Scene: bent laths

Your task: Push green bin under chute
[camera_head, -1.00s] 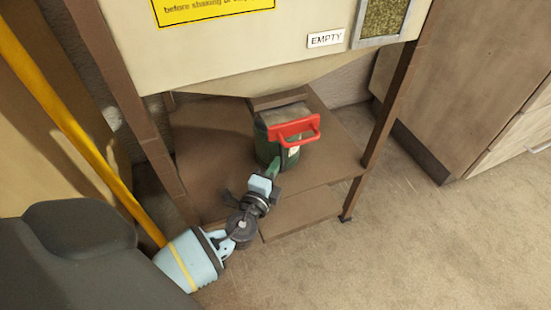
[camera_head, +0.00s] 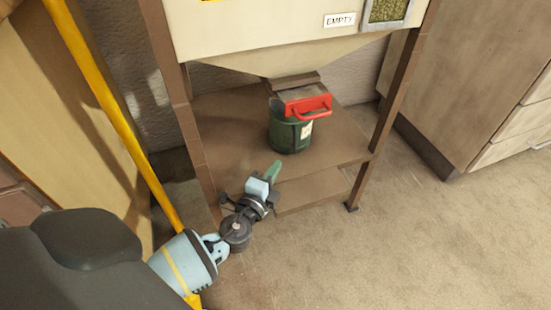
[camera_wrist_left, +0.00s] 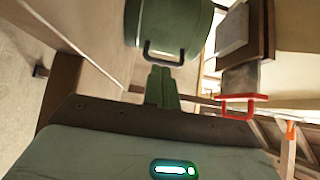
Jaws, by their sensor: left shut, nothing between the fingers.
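The green bin (camera_head: 290,137) stands upright on the brown shelf (camera_head: 225,125) of the hopper stand. In the head view it is below the chute (camera_head: 292,82) and its red-handled slide (camera_head: 308,104), which hide part of its rim. In the left wrist view the bin (camera_wrist_left: 168,30) shows a dark wire handle, with the red handle (camera_wrist_left: 240,105) to its right. I cannot tell whether the bin is exactly centred. My left gripper (camera_head: 273,170) is shut and empty, in front of the bin with a gap. Its green fingers show in the wrist view (camera_wrist_left: 160,85). My right gripper is out of view.
Brown stand legs (camera_head: 172,95) and (camera_head: 398,85) frame the shelf at both sides. A yellow pole (camera_head: 110,105) leans at the left. A wooden drawer cabinet (camera_head: 460,90) stands at the right. The floor in front right is clear.

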